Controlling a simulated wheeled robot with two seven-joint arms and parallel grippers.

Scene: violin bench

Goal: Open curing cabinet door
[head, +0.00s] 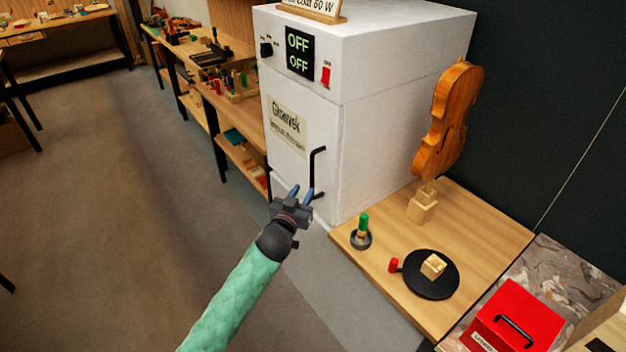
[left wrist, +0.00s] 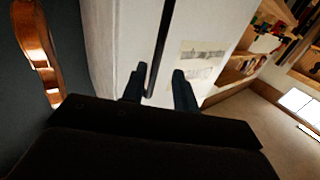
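The white curing cabinet (head: 366,130) stands at the centre top of the head view, its door (head: 288,165) closed. The door has a black bar handle (head: 318,168) on its right side. My left gripper (head: 302,192) is open at the lower part of the handle. In the left wrist view the black handle (left wrist: 160,45) runs down toward the space between the two dark fingers (left wrist: 158,84). I cannot tell whether a finger touches it. The display (head: 299,53) on the cabinet reads OFF twice. My right gripper is not in view.
A wooden table (head: 385,260) right of the cabinet holds a violin body (head: 447,120), a black round plate (head: 431,285) and a green-handled tool (head: 362,232). A red box (head: 515,315) is at lower right. Workbenches (head: 235,110) stand left of the cabinet. The floor at left is clear.

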